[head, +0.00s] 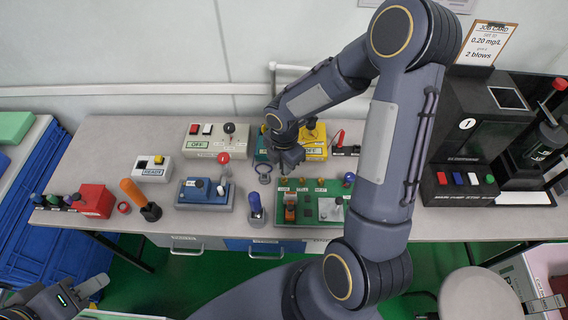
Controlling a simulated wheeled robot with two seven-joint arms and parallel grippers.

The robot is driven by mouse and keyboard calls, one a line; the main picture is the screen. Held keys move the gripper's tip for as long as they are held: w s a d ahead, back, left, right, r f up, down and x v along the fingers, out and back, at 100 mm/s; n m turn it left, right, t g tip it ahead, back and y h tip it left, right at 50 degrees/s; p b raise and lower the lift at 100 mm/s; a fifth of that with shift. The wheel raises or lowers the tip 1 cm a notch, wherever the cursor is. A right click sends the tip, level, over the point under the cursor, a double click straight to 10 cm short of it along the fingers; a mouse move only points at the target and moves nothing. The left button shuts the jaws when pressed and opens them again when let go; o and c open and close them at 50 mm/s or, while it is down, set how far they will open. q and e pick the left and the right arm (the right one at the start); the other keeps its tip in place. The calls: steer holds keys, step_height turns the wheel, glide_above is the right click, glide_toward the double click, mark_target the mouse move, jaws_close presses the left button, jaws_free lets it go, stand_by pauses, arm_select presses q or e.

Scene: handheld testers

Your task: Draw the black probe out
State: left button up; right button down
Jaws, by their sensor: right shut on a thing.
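My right gripper (288,158) points down over the middle of the bench, beside a yellow tester (315,150). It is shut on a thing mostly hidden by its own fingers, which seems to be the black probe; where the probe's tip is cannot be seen. A red probe (338,137) leans at the tester's right, by a dark block with coloured parts (346,151). My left gripper (84,292) is at the lower left, off the bench and away from the testers; its finger gap is unclear.
A green board (292,219) lies just in front of my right gripper. A grey-green box (205,143), a blue device (190,192) and an orange-handled tool (134,192) stand to the left. A black machine (458,160) stands right, behind my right arm.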

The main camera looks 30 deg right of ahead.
steer(key=shift+r+p, duration=0.95)
steer(key=shift+r, duration=0.3)
